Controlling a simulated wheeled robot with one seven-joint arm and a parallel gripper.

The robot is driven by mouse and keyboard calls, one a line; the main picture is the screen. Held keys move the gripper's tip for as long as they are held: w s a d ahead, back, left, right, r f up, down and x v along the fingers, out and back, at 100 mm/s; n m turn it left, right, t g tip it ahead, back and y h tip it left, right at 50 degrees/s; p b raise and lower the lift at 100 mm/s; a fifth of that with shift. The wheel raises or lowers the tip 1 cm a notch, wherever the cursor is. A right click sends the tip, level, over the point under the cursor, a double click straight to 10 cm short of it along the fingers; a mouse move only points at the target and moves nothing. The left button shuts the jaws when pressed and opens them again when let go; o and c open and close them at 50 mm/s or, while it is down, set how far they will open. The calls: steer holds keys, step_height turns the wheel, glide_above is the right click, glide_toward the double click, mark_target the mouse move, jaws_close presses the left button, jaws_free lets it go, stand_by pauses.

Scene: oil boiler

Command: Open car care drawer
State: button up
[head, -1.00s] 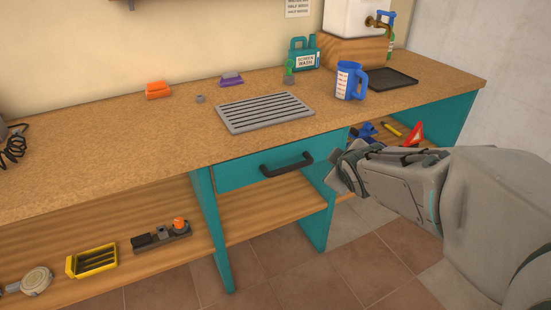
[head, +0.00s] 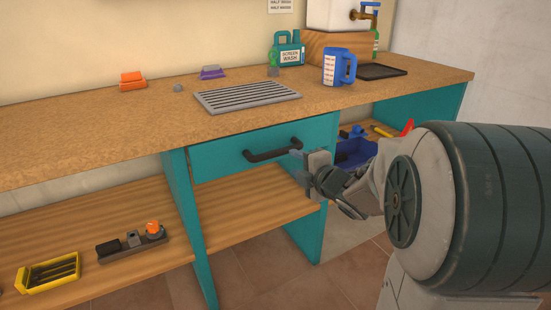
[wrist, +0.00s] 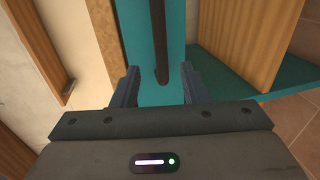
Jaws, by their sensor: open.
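The teal drawer (head: 215,157) under the workbench is closed, its front level with the bench frame. Its dark bar handle (head: 272,150) runs across the front. My gripper (head: 305,165) is open and empty near the right end of the handle. In the wrist view, the handle (wrist: 158,40) is a dark bar on the teal drawer front (wrist: 173,35). Its near end points into the gap between my two fingers (wrist: 160,90). I cannot tell whether either finger touches it.
The worktop (head: 120,125) holds a grey grille (head: 247,95), a blue jug (head: 338,67) and a green screen wash bottle (head: 288,50). A wooden shelf (head: 240,205) runs below the drawer. A blue container (head: 355,150) sits on the shelf behind my gripper.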

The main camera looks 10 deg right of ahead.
mark_target(278, 154)
steer(key=b+x, duration=0.2)
steer(key=x, duration=0.9)
steer(key=shift+w+a, duration=0.15)
steer(key=shift+w, duration=0.1)
jaws_close()
